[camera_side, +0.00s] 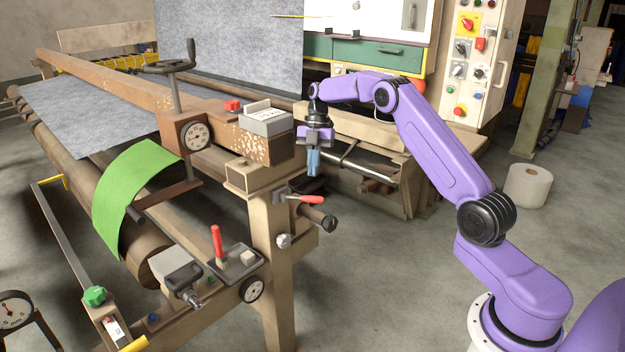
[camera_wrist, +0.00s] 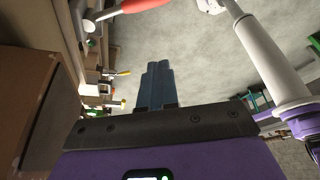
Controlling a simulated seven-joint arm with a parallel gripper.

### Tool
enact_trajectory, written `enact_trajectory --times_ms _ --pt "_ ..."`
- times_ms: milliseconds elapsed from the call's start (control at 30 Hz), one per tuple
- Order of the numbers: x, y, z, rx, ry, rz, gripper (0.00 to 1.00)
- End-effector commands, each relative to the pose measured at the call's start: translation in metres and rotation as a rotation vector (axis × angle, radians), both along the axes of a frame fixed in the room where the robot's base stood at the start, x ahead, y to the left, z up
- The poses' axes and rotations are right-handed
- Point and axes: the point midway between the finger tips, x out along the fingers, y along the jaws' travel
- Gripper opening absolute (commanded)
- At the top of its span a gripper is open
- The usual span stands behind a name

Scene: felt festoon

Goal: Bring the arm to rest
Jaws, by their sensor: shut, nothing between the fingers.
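My purple arm reaches in from the right in the side view. My gripper (camera_side: 313,172) hangs with its blue fingers pointing down, just right of the machine's front post and the grey box on the beam. The fingers are shut together with nothing between them. In the wrist view the gripper (camera_wrist: 158,70) shows as blue fingers side by side, with bare floor behind them. No object touches the fingertips.
A red-handled lever (camera_side: 305,198) juts from the machine frame close below my gripper. The grey box (camera_side: 266,121) sits on the beam to its left. A control cabinet (camera_side: 466,70) stands behind. Open concrete floor (camera_side: 390,270) lies below and in front.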

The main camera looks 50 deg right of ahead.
Motion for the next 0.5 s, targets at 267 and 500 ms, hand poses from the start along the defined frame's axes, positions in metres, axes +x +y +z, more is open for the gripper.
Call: enact_trajectory --times_ms 267,500 --pt "0.0010 -0.0015 0.0067 0.000 0.001 0.001 0.00" --pt "0.0008 0.0007 0.0073 -0.002 0.002 0.000 0.00"
